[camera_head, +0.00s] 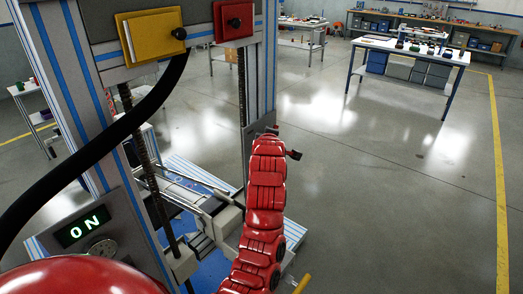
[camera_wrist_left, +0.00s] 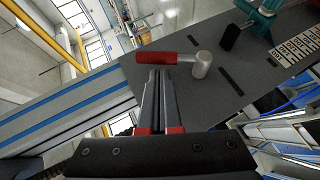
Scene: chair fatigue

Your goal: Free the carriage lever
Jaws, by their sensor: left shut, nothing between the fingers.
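In the left wrist view, my left gripper (camera_wrist_left: 158,73) is shut, with nothing between its dark fingers. Its tips appear close to a lever with a red handle (camera_wrist_left: 155,58) and a round pale metal hub (camera_wrist_left: 202,65) on a dark grey plate (camera_wrist_left: 215,97). I cannot tell whether the tips touch the handle. In the head view, a red jointed arm, which looks like mine, reaches up beside the machine's right upright (camera_head: 258,105). The lever and my left fingertips cannot be made out there. My right gripper is not in view.
The tall test machine has a display reading "ON" (camera_head: 82,228), a yellow box (camera_head: 150,35), a red box (camera_head: 234,21) and a thick black hose (camera_head: 120,140). The wrist view shows a teal clamp-like part (camera_wrist_left: 262,18). Floor to the right is clear; workbenches (camera_head: 410,47) stand behind.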

